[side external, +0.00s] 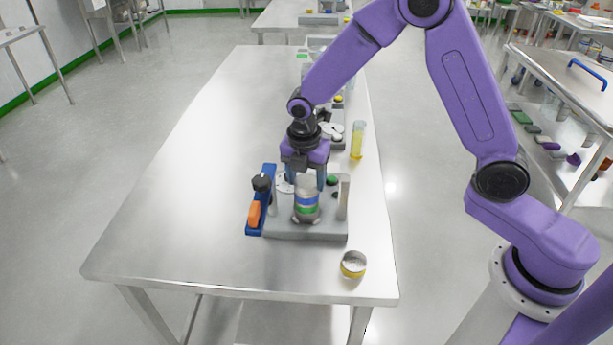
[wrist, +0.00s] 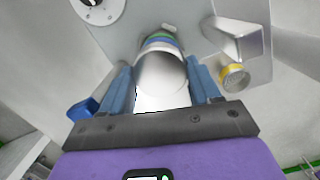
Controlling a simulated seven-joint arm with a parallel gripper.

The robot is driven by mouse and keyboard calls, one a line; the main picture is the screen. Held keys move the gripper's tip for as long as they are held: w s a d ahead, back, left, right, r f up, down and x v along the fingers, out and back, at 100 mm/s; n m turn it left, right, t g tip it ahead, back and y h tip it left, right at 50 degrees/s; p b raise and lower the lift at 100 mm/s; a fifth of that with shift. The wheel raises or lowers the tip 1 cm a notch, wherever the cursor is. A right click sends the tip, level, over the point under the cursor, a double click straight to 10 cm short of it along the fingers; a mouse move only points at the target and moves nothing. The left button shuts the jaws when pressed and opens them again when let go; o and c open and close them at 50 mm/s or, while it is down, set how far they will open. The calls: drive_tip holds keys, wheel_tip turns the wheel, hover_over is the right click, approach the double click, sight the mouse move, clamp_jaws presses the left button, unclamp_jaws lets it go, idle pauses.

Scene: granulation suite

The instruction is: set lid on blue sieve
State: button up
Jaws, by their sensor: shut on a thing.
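My gripper (side external: 306,182) points down over the sieve stack, its two blue fingers on either side of a pale whitish round piece (side external: 307,184), apparently the lid. In the wrist view this piece (wrist: 160,72) fills the space between the fingers (wrist: 163,88). Right below it is the blue-banded sieve (side external: 306,200), with a green band (side external: 306,210) under the blue. The blue band also shows in the wrist view (wrist: 160,43), past the held piece. The piece looks in line with the stack; I cannot tell whether it touches the blue sieve.
The stack stands on a grey base (side external: 290,235) with an upright post (side external: 343,197) at right. A blue holder with an orange part (side external: 254,215) stands left. A yellow-banded sieve (side external: 353,264) lies near the front. A yellow cylinder (side external: 357,140) stands behind. The table's left side is clear.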

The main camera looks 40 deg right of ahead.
sight(306, 181)
idle(0.4)
drive_tip(key=o, duration=1.3)
drive_tip(key=shift+r, duration=3.95)
